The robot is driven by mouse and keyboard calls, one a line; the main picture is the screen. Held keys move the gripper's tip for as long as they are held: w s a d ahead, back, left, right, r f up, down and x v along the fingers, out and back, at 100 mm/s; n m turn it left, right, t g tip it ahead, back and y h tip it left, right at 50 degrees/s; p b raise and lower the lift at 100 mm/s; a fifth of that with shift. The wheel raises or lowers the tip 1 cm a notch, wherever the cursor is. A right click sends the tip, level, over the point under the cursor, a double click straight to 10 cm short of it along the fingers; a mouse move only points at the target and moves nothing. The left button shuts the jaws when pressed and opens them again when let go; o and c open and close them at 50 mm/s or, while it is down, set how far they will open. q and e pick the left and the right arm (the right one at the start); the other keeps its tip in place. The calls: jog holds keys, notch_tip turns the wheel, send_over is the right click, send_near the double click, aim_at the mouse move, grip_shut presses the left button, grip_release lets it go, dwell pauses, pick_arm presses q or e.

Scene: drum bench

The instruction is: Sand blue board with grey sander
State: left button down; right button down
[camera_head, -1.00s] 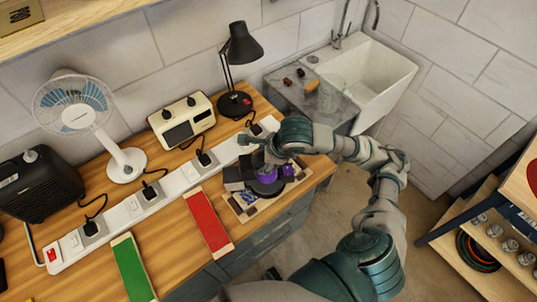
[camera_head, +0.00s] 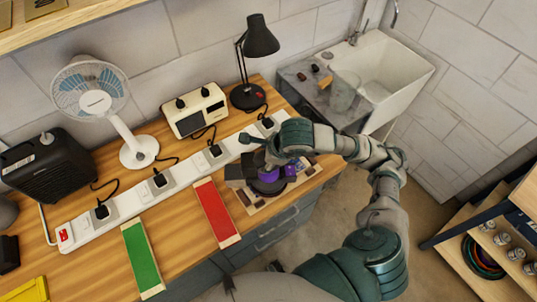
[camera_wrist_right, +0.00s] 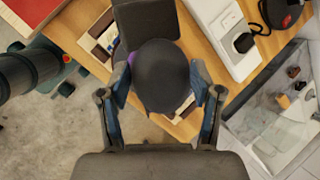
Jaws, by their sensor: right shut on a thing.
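My right gripper (camera_head: 270,170) is above the right end of the bench. It is shut on the rounded dark grip of the grey sander (camera_head: 239,171). In the right wrist view the fingers of this gripper (camera_wrist_right: 162,82) stand on either side of the sander's round dark top (camera_wrist_right: 161,75). The sander sits over a pale-edged board (camera_head: 259,207) with dark patches, and hides most of it. I cannot make out a blue face on that board. Purple parts show by the gripper. My left gripper is not in view.
A red board (camera_head: 215,211) and a green board (camera_head: 142,258) lie to the left. A white power strip (camera_head: 134,201) runs behind them. A fan (camera_head: 97,103), a radio (camera_head: 195,111) and a lamp (camera_head: 258,38) stand at the back. A sink (camera_head: 393,75) is at the right.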

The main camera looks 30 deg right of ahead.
aim_at(251, 164)
jog(key=shift+s+a, duration=0.1)
jog(key=shift+a, duration=0.1)
jog(key=shift+a+r, duration=0.15)
jog(key=shift+a, duration=0.75)
jog(key=shift+a+r, duration=0.1)
jog(key=shift+a, duration=0.75)
jog(key=shift+w+d+f+b, duration=0.15)
jog(key=shift+d+b, duration=0.4)
jog(key=shift+d, duration=0.4)
jog(key=shift+w+d+f+b, duration=0.1)
jog(key=shift+d+b, duration=0.45)
jog(key=shift+d, duration=0.5)
